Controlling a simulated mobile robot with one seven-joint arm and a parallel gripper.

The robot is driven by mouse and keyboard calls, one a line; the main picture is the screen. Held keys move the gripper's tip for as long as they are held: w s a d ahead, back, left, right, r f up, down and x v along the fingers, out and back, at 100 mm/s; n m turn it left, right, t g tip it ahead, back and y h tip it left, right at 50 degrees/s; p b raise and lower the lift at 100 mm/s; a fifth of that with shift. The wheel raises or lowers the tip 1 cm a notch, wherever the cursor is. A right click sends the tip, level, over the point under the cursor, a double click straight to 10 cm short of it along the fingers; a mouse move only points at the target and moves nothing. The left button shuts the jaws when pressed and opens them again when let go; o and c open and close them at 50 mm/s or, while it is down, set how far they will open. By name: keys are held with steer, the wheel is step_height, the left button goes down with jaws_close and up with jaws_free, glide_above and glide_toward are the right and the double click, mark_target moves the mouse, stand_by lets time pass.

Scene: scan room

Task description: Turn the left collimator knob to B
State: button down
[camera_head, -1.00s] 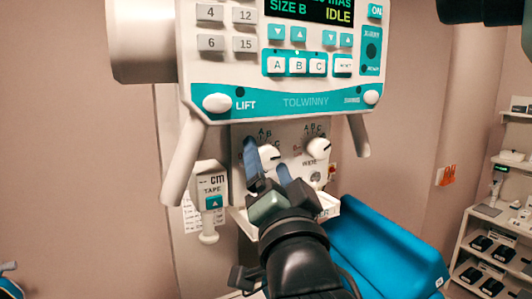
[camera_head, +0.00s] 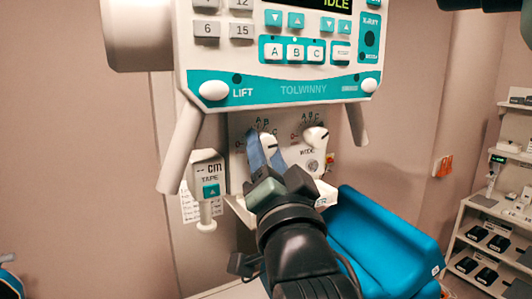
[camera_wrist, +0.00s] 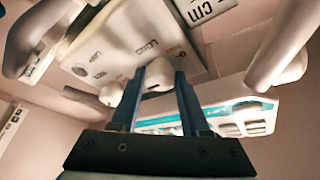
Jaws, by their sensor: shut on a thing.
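The left collimator knob (camera_head: 268,142) is white and sits on the grey collimator panel below the console. Letters including A and B show above it in the head view; its pointer is partly hidden by my gripper. My gripper (camera_head: 263,140) reaches up to it with blue fingers. In the wrist view, my gripper (camera_wrist: 158,76) is shut on this left knob (camera_wrist: 158,73), one finger on each side. The right collimator knob (camera_head: 315,138) is white, with its own A B C marks, and stands apart from my fingers. It also shows in the wrist view (camera_wrist: 111,94).
The console (camera_head: 281,89), with buttons and an IDLE screen, hangs above with two pale handles. A tape unit (camera_head: 208,172) is at the left of the panel. A blue padded surface (camera_head: 385,245) lies at the lower right. Shelves (camera_head: 490,225) stand far right.

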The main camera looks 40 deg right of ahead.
steer(key=shift+f, duration=0.15)
steer(key=shift+f+n+t+y+b, duration=0.15)
steer(key=shift+n+t+y+b, duration=0.15)
steer(key=shift+n+b, duration=0.7)
steer(key=n+t+y+b, duration=0.1)
steer(key=n+b, duration=0.2)
steer(key=n+t+y+b, duration=0.1)
steer(key=n+b, duration=0.2)
steer(key=shift+s+d+f, duration=0.1)
steer(key=shift+d+f, duration=0.05)
steer(key=shift+d, duration=0.05)
steer(key=n+y+b, duration=0.1)
steer(key=n+b, duration=0.1)
steer(key=n, duration=0.1)
steer(key=n+t+y+b, duration=0.1)
steer(key=n+y+b, duration=0.1)
steer(key=b, duration=0.1)
steer(key=shift+d+n+t+y+b, duration=0.1)
steer(key=shift+n+t+y+b, duration=0.2)
steer(key=shift+n, duration=0.1)
steer(key=shift+r+n+y+b, duration=0.25)
steer(key=shift+n+y+b, duration=0.45)
steer(key=shift+n, duration=0.5)
steer(key=shift+c, duration=2)
jaws_free()
steer(key=shift+r, duration=0.1)
